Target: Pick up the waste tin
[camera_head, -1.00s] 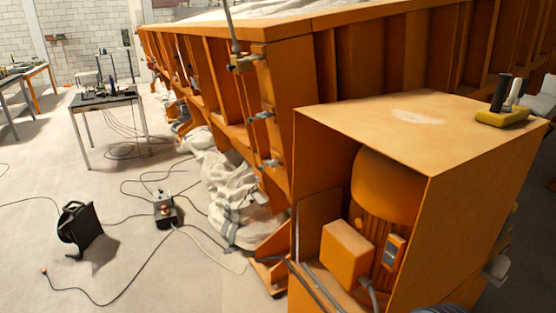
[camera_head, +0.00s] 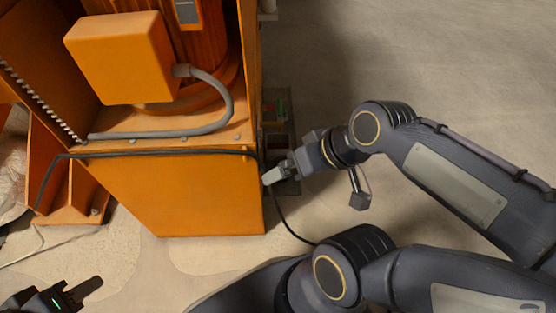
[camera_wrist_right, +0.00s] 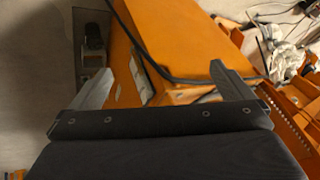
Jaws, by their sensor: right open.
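I cannot make out a waste tin for certain in either view. My right gripper (camera_head: 281,173) is by the right lower edge of the orange motor housing (camera_head: 170,195). In the right wrist view my right gripper (camera_wrist_right: 158,78) has its two grey fingers wide apart, with nothing held between them. The orange housing shows beyond and between the fingers. My left gripper (camera_head: 75,295) is at the bottom left of the head view, partly cut off by the frame, and its jaws are not clear.
A grey tray or rack (camera_head: 280,112) with small coloured items stands behind the housing's right edge, partly hidden. It holds a dark object (camera_wrist_right: 93,38) in the wrist view. A black cable (camera_head: 285,220) runs along the housing and over the floor. Open floor lies at the upper right.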

